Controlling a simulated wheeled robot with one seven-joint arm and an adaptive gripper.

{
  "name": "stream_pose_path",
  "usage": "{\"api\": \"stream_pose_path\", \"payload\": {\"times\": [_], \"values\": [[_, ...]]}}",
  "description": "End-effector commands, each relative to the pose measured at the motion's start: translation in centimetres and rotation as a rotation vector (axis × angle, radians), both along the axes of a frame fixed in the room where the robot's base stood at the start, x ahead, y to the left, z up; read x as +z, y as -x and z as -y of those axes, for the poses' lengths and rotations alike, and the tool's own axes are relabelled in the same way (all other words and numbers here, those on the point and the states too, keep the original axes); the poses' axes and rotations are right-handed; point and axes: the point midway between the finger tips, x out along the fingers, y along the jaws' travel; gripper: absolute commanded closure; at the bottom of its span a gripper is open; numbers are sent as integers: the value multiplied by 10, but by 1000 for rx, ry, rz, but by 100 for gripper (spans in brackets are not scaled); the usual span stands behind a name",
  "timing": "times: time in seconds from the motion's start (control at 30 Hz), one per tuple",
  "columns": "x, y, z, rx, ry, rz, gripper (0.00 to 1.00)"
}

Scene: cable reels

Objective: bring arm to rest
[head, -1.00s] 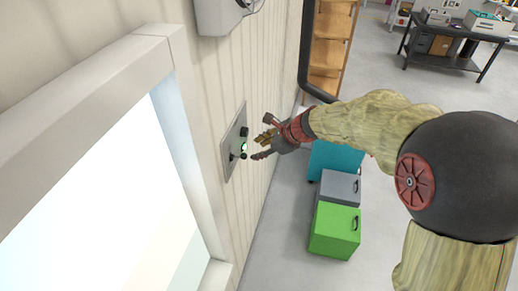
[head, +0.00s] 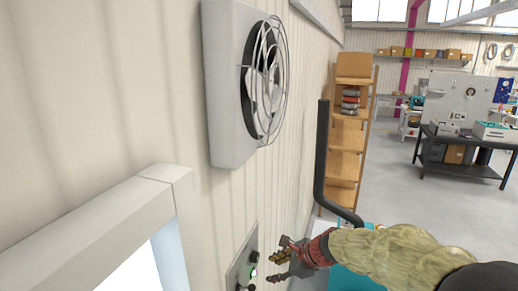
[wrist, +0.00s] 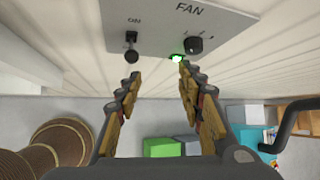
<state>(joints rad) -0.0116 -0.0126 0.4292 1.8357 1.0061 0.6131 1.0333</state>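My gripper (head: 274,267) is open and empty, just off the wall to the right of a grey control panel (head: 241,262). In the wrist view the two fingers of my gripper (wrist: 160,74) are spread below the panel (wrist: 160,14), with nothing between them. The panel carries the word FAN, a switch (wrist: 131,42) marked ON, a black knob (wrist: 195,45) and a lit green lamp (wrist: 176,58). I cannot tell whether a fingertip touches the panel. My arm reaches in from the lower right of the head view.
A caged wall fan (head: 263,85) sits above the panel. A window frame (head: 135,225) is at the lower left. A black pipe (head: 322,150) and wooden shelves (head: 346,150) stand beyond my gripper. In the wrist view, a green box (wrist: 162,147) and a brown reel (wrist: 64,140) are below.

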Motion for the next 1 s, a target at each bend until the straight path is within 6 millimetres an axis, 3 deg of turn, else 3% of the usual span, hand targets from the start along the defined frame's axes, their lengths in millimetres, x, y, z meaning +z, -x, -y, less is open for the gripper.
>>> {"api": "stream_pose_path", "payload": {"times": [0.17, 0.37, 0.67, 1.0], "values": [[-12, 17, 0, 144, 80, 30, 62], [-29, 57, 7, 400, 215, 70, 62], [-51, 151, 38, 939, 499, 212, 62], [-94, 255, 96, 1434, 844, 341, 62]]}}
